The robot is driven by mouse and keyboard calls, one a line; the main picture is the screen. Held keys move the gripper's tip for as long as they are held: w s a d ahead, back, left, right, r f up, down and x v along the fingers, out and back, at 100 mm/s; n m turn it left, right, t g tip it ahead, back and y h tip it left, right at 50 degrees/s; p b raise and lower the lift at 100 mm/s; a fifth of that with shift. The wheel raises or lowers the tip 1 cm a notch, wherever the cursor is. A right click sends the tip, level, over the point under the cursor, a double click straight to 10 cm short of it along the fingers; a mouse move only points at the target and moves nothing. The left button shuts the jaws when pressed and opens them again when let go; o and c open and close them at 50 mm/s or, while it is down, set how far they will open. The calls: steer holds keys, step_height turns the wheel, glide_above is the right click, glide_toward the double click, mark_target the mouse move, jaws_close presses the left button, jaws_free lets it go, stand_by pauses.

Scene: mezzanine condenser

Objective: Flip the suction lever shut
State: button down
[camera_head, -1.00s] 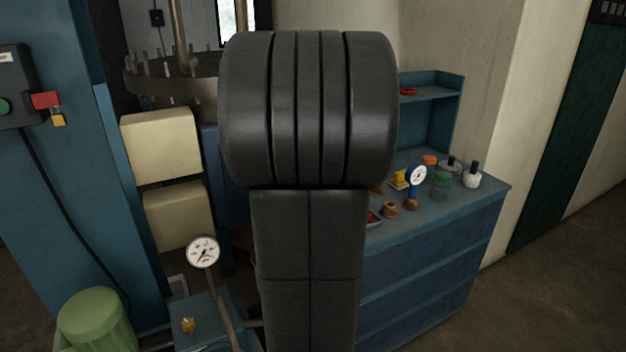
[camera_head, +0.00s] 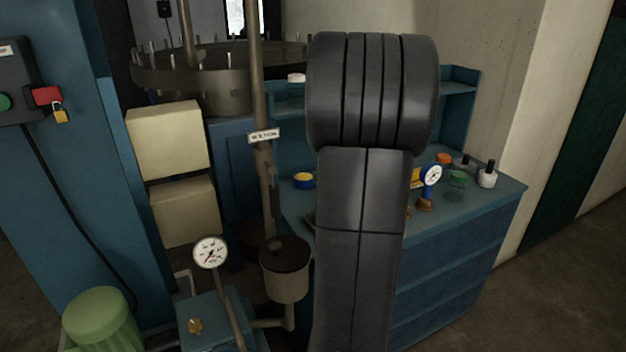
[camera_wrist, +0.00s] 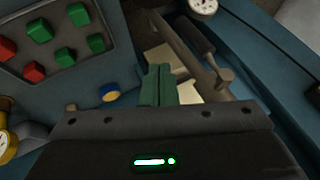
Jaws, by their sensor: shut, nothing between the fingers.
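The suction pipe (camera_head: 258,90) stands upright left of my arm in the head view, with a white label (camera_head: 264,136) on it. The suction lever (camera_head: 275,192) is a dark handle close beside the pipe, below the label, and looks roughly in line with it. In the wrist view the lever's dark grip (camera_wrist: 193,34) lies at upper right, beside the tan pipe (camera_wrist: 190,55). My gripper (camera_wrist: 159,72) shows there as green fingers pressed together, empty, left of the pipe and lever. Whether it touches them is unclear. The head view hides my gripper behind my arm.
A pressure gauge (camera_head: 210,253) and a round pot (camera_head: 285,268) stand near the pipe's foot. A blue bench (camera_head: 440,270) on the right carries small parts and a blue gauge (camera_head: 431,175). The wrist view shows a tray of red and green blocks (camera_wrist: 60,40).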

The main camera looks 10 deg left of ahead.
mark_target(274, 192)
steer(key=a+f+p, duration=0.2)
steer(key=a+f, duration=0.4)
steer(key=a, duration=0.2)
steer(key=shift+a+f, duration=0.25)
steer(key=shift+f, duration=0.1)
steer(key=shift+s, duration=0.1)
steer(key=shift+a, duration=0.1)
steer(key=shift+s+f+y+b, duration=0.1)
steer(key=shift+f+y+b, duration=0.05)
steer(key=shift+y+b, duration=0.15)
